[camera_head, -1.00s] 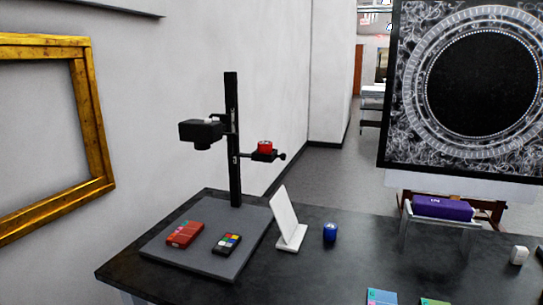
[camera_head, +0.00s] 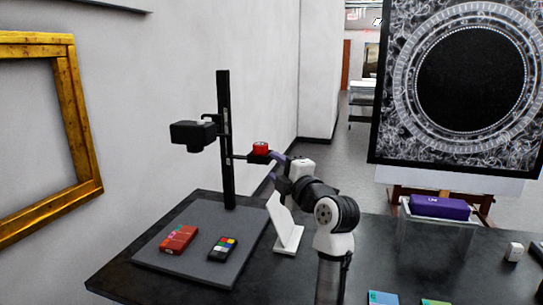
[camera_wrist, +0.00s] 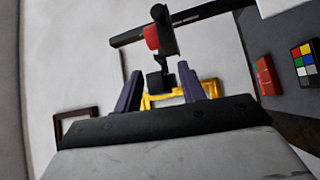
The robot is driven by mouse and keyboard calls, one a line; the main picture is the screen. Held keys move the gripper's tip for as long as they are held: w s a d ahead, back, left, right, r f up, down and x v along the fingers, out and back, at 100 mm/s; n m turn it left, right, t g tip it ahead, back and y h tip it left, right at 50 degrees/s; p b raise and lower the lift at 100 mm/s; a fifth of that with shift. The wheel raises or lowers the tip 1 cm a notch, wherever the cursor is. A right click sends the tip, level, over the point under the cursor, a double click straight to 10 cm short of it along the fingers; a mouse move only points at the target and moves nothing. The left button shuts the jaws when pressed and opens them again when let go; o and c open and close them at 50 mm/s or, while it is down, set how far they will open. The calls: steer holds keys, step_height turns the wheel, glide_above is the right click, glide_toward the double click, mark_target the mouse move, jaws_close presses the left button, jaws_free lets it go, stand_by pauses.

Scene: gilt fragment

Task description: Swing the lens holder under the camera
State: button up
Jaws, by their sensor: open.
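The lens holder (camera_head: 259,157) is a small black arm with a red round piece on top. It sticks out to the right of the black column, lower than the camera. The black camera (camera_head: 194,133) is on the column's left side. My gripper (camera_head: 275,166) is open beside the holder's right end, which its fingers partly hide. In the wrist view my gripper's purple fingers (camera_wrist: 161,88) are apart, and the black end of the lens holder (camera_wrist: 165,48) appears between them. I cannot tell whether they touch it.
The column (camera_head: 226,140) rises from a grey base board (camera_head: 205,235) carrying a red box (camera_head: 178,239) and a colour chart (camera_head: 223,248). A white tilted panel (camera_head: 287,228) stands close below my arm. A purple box (camera_head: 439,207) sits on a clear stand at right.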

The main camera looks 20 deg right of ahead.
mark_target(253, 156)
steer(key=s+d+f, duration=0.1)
steer(key=s+d, duration=0.1)
steer(key=d, duration=0.4)
steer(key=shift+n+g+h, duration=0.3)
steer(key=shift+n+g, duration=0.1)
steer(key=w+p, duration=0.1)
steer(key=w, duration=0.3)
steer(key=w+a+p, duration=0.1)
steer(key=w+p, duration=0.1)
steer(key=w, duration=0.2)
steer(key=w+a+p, duration=0.1)
steer(key=w+p, duration=0.1)
steer(key=w, duration=0.2)
steer(key=shift+a+r, duration=0.1)
steer(key=shift+a, duration=0.1)
steer(key=shift+w+a, duration=0.1)
steer(key=shift+w, duration=0.5)
jaws_close()
